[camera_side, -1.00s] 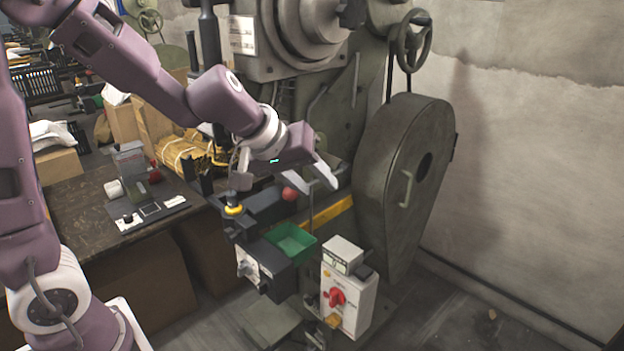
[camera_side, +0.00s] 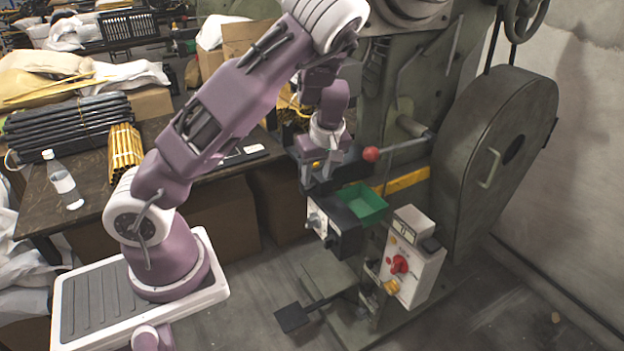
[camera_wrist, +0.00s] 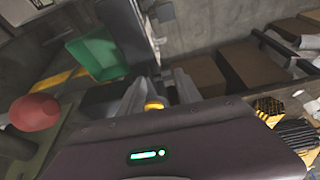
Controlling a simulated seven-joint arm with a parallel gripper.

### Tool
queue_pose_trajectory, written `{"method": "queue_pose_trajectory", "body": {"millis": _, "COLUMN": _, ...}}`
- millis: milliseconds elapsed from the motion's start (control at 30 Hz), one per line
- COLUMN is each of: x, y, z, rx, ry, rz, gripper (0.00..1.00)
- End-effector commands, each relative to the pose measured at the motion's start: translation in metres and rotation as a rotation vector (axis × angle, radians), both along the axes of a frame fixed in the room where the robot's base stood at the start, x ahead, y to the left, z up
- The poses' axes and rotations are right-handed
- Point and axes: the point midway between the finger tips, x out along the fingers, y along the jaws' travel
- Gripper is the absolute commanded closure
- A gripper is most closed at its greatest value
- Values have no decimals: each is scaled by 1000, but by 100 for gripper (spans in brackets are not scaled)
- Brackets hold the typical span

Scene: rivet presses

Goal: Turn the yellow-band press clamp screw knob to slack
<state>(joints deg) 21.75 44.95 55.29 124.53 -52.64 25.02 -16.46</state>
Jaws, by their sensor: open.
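The clamp screw knob with its yellow ring shows as a small yellow patch (camera_wrist: 153,104) between my fingers in the wrist view. In the side view only a bit of yellow (camera_side: 316,164) shows there; my gripper hides the rest. My gripper (camera_side: 320,178) points down over the knob at the press's front left. In the wrist view the two fingers (camera_wrist: 157,90) stand apart, one on each side of the knob. I cannot tell whether they touch it. The press (camera_side: 480,170) is grey-green with a yellow band (camera_side: 405,181) along its bed.
A red ball handle (camera_side: 371,154) on a lever is close right of my gripper. A white control box (camera_side: 412,262) with a red knob stands to the right. A table (camera_side: 95,205) is at left.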

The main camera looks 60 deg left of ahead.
Motion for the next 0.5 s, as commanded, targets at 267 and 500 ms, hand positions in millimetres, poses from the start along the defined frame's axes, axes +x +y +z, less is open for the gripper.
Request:
{"method": "queue_pose_trajectory", "body": {"millis": 267, "x": -7, "y": 35, "z": -21, "rx": 77, "ry": 19, "rz": 90, "gripper": 59}}
{"method": "queue_pose_trajectory", "body": {"millis": 500, "x": -6, "y": 49, "z": -57, "rx": 76, "ry": 15, "rz": 85, "gripper": 59}}
